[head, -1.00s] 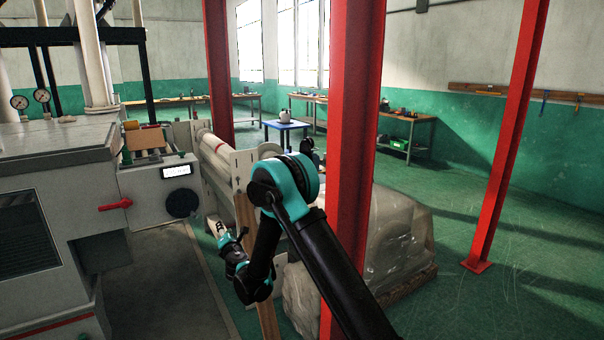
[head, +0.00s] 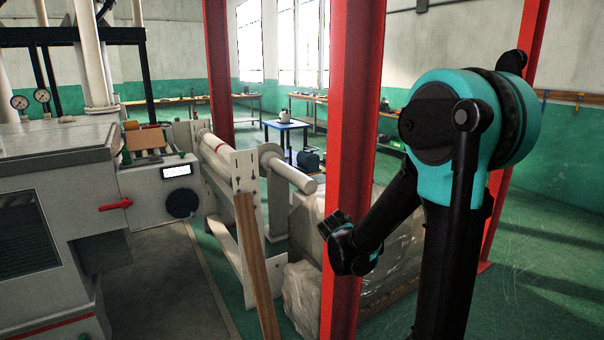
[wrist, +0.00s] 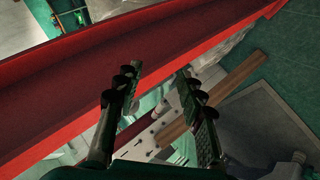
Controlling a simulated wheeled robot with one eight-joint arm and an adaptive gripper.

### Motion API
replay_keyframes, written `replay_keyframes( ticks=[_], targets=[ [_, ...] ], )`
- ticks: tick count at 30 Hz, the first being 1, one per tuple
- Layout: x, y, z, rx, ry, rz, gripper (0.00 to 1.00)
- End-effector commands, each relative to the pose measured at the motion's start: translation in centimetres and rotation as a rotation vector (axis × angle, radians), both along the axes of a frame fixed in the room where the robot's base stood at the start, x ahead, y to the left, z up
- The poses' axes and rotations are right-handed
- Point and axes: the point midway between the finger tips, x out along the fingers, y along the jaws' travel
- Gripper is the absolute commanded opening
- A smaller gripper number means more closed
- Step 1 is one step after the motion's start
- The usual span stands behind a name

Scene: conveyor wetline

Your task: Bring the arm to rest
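My gripper (wrist: 160,105) shows in the wrist view with its two fingers well apart and nothing between them. In the head view the arm is folded at the right of the picture, its teal elbow high and its forearm pointing down and left. The wrist end is in front of the red post (head: 352,150), and the fingers cannot be made out there. In the wrist view the red post (wrist: 120,75) runs slantwise close beyond the fingers; I cannot tell the exact gap.
A wrapped bulky load (head: 400,262) stands behind the post. A wooden plank (head: 257,265) leans against the roller frame (head: 243,180). The grey machine (head: 60,220) with a red lever (head: 115,204) fills the left. Another red post (head: 530,50) stands at right. Green floor (head: 550,290) is open there.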

Motion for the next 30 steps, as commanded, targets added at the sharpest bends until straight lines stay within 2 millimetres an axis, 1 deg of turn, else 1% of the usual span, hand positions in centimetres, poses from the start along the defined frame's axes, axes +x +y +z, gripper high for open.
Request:
replay_keyframes(
  ticks=[1, 2, 3, 5, 6, 8, 9, 10, 12, 15, 18, 21, 24, 30],
  targets=[
    [-2.2, -1.7, -0.4, 0.054, 0.031, -0.057, 0.39],
    [-3.5, -2.4, -0.6, 0.089, 0.05, -0.09, 0.39],
    [-5.3, -3.3, -1.1, 0.136, 0.077, -0.134, 0.39],
    [-8.0, -4.4, -1.8, 0.207, 0.115, -0.2, 0.39],
    [-9.8, -5.1, -2.3, 0.252, 0.141, -0.244, 0.39],
    [-12.6, -5.8, -3.1, 0.323, 0.179, -0.308, 0.39],
    [-14.5, -6.2, -3.7, 0.369, 0.205, -0.35, 0.39],
    [-15.8, -6.4, -4.1, 0.403, 0.223, -0.381, 0.39],
    [-18.9, -6.6, -5.0, 0.479, 0.265, -0.449, 0.39],
    [-22.4, -6.4, -6.2, 0.574, 0.315, -0.527, 0.39],
    [-25.0, -6.0, -7.0, 0.64, 0.353, -0.582, 0.39],
    [-26.3, -5.7, -7.5, 0.678, 0.375, -0.613, 0.39],
    [-26.8, -5.6, -7.7, 0.693, 0.384, -0.625, 0.39],
    [-26.8, -5.6, -7.7, 0.694, 0.385, -0.624, 0.39]
  ],
)
